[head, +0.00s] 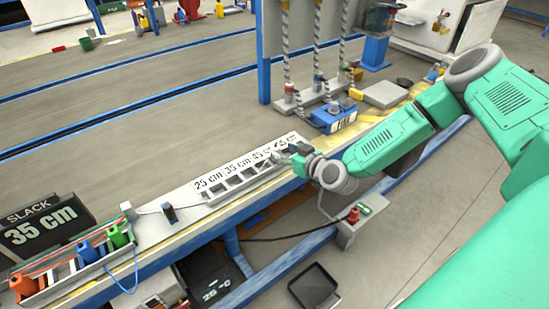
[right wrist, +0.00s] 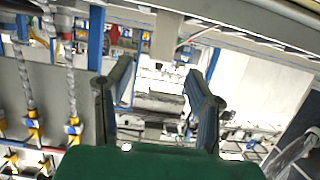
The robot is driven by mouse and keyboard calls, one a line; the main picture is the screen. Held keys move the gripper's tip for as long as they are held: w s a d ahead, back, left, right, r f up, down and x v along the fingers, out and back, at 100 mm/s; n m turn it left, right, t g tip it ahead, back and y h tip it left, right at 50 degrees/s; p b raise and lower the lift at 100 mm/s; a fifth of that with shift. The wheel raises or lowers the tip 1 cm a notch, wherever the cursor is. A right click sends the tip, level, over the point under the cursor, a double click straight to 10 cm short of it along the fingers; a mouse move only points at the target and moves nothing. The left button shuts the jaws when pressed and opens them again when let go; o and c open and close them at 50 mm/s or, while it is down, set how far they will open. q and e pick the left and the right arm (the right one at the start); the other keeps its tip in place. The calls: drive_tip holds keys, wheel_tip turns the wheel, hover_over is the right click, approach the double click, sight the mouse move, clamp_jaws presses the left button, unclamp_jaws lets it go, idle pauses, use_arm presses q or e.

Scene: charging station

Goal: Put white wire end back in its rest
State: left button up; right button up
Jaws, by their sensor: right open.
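My right gripper (head: 286,156) is at the right end of the grey slotted rack (head: 232,185) on the bench, above or beside its last slots. In the right wrist view its two fingers (right wrist: 158,92) stand apart with nothing between them. A small white block (head: 127,210) stands at the left of the bench, with a thin dark wire running right to a small black post (head: 170,213). It may be the white wire end, but I cannot tell for sure. No rest is clearly marked as the white one. My left gripper is not in view.
Orange (head: 23,287), blue (head: 87,252) and green (head: 118,236) plugs stand in a tray near the SLACK 35 cm sign (head: 45,227). A blue fixture (head: 333,117) and hanging twisted cables (head: 318,45) stand behind my arm. A red-topped part (head: 353,215) sits on a low ledge.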

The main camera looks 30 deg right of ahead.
sight(279, 150)
drive_tip(key=x, duration=0.2)
drive_tip(key=b+x, duration=0.1)
drive_tip(key=x, duration=0.1)
drive_tip(key=shift+d+f+b, duration=0.2)
drive_tip(key=shift+f+b, duration=0.1)
drive_tip(key=shift+f, duration=0.05)
drive_tip(key=shift+w+a, duration=0.1)
drive_tip(key=shift+w, duration=0.15)
drive_tip(key=shift+w+a+r, duration=0.1)
drive_tip(key=shift+a+r, duration=0.15)
drive_tip(key=shift+a, duration=0.05)
drive_tip(key=shift+d, duration=0.1)
clamp_jaws()
drive_tip(key=shift+d+f, duration=0.1)
drive_tip(key=shift+d, duration=0.1)
